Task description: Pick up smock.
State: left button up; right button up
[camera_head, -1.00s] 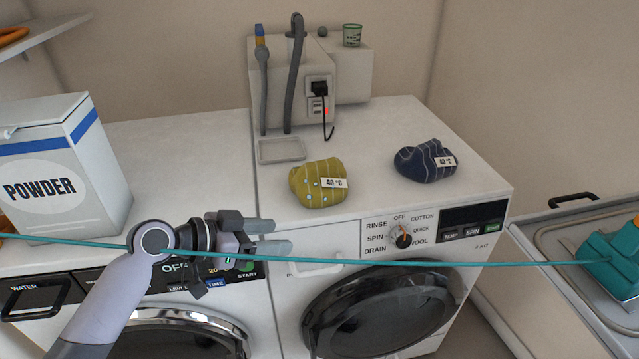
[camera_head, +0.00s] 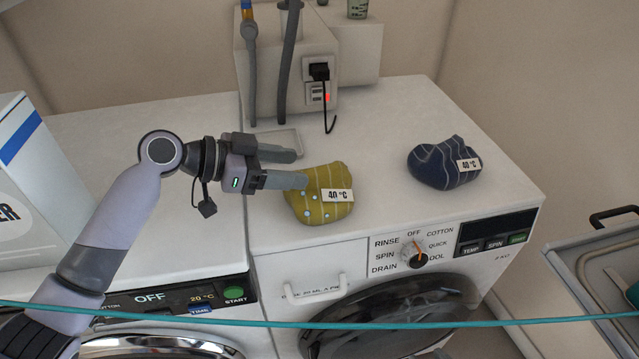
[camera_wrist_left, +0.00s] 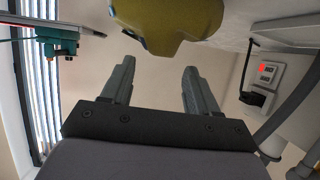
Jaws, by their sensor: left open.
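Two folded cloth bundles lie on top of the right-hand washer, and I cannot tell which one is the smock. One is mustard yellow with pale stripes and dots (camera_head: 318,205) and has a 40 °C tag. The other is navy with pale stripes (camera_head: 440,165) and also has a 40 °C tag. My left gripper (camera_head: 299,168) is open, its fingertips at the upper left edge of the yellow bundle in the head view. In the left wrist view the yellow bundle (camera_wrist_left: 165,18) shows at the top, and nothing is between the open fingers (camera_wrist_left: 150,85). My right gripper is out of view.
A powder box (camera_head: 25,190) stands left. A teal line (camera_head: 400,324) crosses the front. Washer top is clear between the bundles.

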aim_at(311, 172)
pick_arm(q)
jog(key=x, duration=0.4)
jog(key=shift+w+f+p, duration=0.15)
jog(key=shift+f+p, duration=0.15)
jog(key=shift+f, duration=0.05)
grip_shut()
jog(key=shift+r, duration=0.1)
